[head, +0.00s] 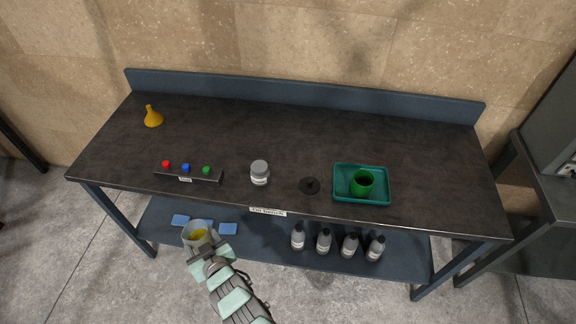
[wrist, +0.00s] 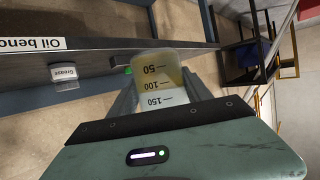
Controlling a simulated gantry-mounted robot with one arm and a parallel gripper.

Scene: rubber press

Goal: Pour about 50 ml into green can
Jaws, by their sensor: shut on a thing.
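The green can (head: 368,186) stands upright in a teal tray (head: 345,197) on the right of the bench. My gripper (head: 207,252) is in front of the bench's front edge, at the lower left, well apart from the can. It is shut on a clear measuring beaker (head: 190,242) with yellow liquid inside. In the wrist view the beaker (wrist: 165,92) sits between my fingers, with 50, 100 and 150 marks showing. Yellow shows around the 50 and 100 marks; the exact level is hard to read.
Several bottles (head: 324,241) and blue pads (head: 228,229) are on the lower shelf. The bench's back is mostly clear.

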